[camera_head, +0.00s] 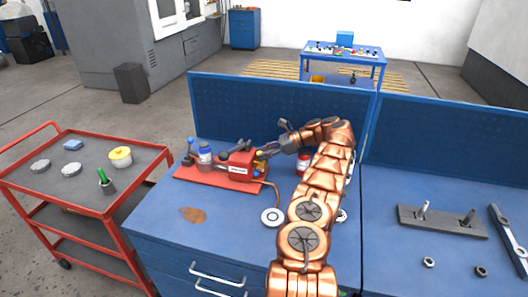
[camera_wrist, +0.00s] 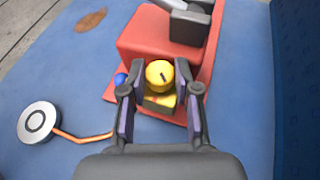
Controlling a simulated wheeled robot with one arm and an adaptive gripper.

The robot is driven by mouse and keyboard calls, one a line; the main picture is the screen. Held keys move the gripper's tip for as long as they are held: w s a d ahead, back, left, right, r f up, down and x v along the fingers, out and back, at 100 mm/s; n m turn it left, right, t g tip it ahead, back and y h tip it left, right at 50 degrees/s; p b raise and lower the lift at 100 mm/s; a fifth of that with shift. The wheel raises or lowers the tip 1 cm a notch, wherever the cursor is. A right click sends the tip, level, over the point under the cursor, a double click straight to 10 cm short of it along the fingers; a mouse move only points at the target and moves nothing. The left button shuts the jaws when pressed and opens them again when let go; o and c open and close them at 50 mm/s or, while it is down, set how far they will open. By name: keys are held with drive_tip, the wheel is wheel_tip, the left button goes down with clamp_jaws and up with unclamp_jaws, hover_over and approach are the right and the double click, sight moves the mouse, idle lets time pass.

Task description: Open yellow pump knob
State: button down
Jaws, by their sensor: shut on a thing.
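The red pump (camera_head: 236,168) sits on a red base plate on the blue workbench, and its red body fills the top of the wrist view (camera_wrist: 142,42). The round yellow knob (camera_wrist: 160,73) with a dark pointer mark is on the pump's near end, above a yellow block (camera_wrist: 160,102). A little yellow also shows in the head view (camera_head: 259,168), partly hidden by my gripper. My gripper (camera_head: 263,154) reaches the pump's right end, with its fingers (camera_wrist: 160,95) on both sides of the yellow knob and block, shut on the yellow part. Exact finger contact is hard to see.
A blue ball-like knob (camera_wrist: 120,79) is just left of my left finger. A round gauge (camera_head: 272,217) on an orange hose lies on the bench. Bottles stand beside the pump. A blue back panel (camera_head: 280,105) rises behind, and a red cart (camera_head: 95,205) stands at left.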

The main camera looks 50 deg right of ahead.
drive_tip(key=shift+d, duration=0.15)
drive_tip(key=c, duration=1.1)
unclamp_jaws()
